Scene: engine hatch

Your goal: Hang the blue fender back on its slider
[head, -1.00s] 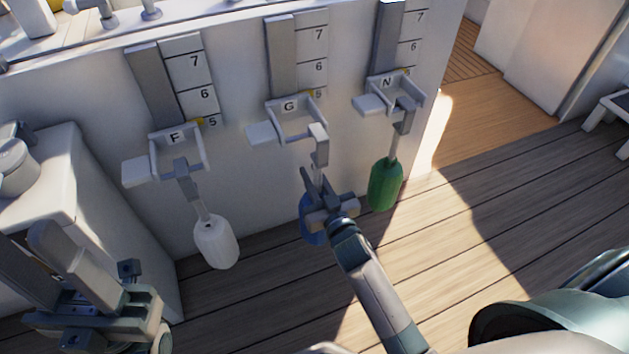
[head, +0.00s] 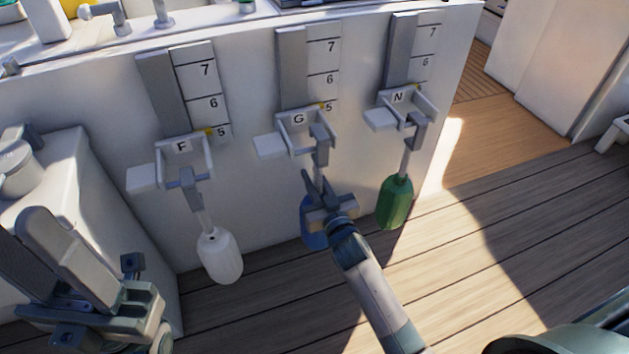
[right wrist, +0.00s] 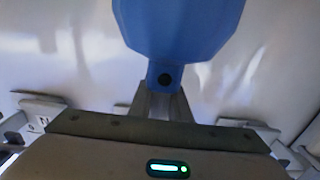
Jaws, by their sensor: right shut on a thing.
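The blue fender (head: 312,230) hangs below the slider marked G (head: 299,118), partly hidden behind my right gripper (head: 322,190). My right gripper is shut on the fender's grey hanger (head: 320,145), just above the fender's body. The hanger's hooked top is at the front right of slider G's bracket. I cannot tell whether it touches the bracket. In the right wrist view the blue fender (right wrist: 180,25) and its holed neck show close up, with the grey hanger (right wrist: 160,103) running behind the gripper. My left gripper (head: 100,300) is at the lower left, away from the fenders; its jaw opening is unclear.
A white fender (head: 220,257) hangs from slider F (head: 181,146) at left. A green fender (head: 396,203) hangs from slider N (head: 398,97) at right, close to my right gripper. A white box (head: 60,185) stands at left. The plank deck (head: 450,260) at right is clear.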

